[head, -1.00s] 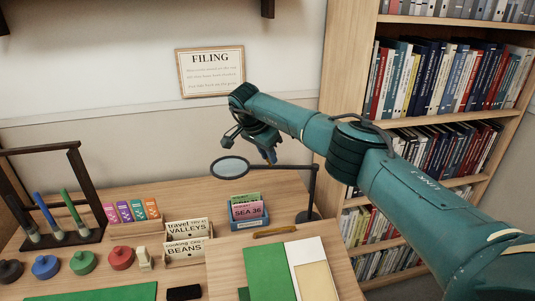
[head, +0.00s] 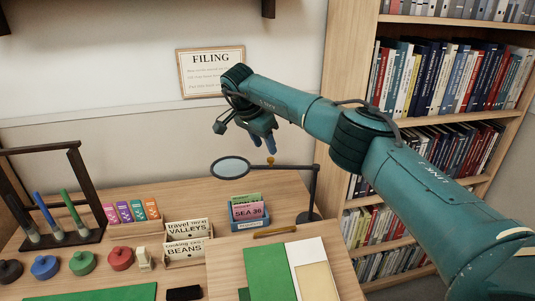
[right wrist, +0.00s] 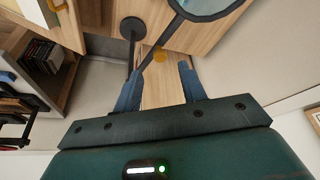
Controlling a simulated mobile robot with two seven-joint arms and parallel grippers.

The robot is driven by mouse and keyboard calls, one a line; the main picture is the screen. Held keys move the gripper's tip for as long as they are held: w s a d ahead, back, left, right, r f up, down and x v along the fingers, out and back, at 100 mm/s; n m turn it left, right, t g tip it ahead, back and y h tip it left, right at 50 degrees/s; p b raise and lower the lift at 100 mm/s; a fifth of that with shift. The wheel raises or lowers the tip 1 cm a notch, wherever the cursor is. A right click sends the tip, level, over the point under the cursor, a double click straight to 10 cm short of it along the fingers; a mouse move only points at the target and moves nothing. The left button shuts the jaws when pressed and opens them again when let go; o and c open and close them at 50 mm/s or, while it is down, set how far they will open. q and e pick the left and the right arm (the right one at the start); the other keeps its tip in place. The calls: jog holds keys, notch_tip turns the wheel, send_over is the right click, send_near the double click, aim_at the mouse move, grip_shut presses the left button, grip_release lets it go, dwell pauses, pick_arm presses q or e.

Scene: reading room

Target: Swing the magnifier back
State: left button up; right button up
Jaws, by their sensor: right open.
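The magnifier has a round dark-rimmed lens (head: 231,168) on a thin dark arm, held by a post (head: 313,190) at the right of the desk. A small yellow knob (head: 270,160) stands on that arm. My right gripper (head: 263,144) is open and empty, above and behind the knob. In the right wrist view, the knob (right wrist: 160,56) appears between the two blue fingers (right wrist: 160,82), apart from them. The lens rim (right wrist: 207,14) and round base (right wrist: 131,28) also show there. My left gripper is not in view.
Below the lens stands a blue card box (head: 250,223). Two label holders (head: 186,240), colored tabs (head: 131,211), several round-knobbed stamps (head: 83,263) and a pen rack (head: 62,240) stand left. A sloped board (head: 225,268) is in front; a bookshelf (head: 440,130) is right.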

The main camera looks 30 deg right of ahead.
pick_arm(q)
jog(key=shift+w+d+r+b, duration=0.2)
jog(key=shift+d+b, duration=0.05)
jog(key=shift+b, duration=0.05)
pick_arm(e)
jog(key=v, duration=0.8)
jog(key=shift+r, duration=0.2)
jog(key=shift+a, duration=0.1)
jog(key=shift+c, duration=0.3)
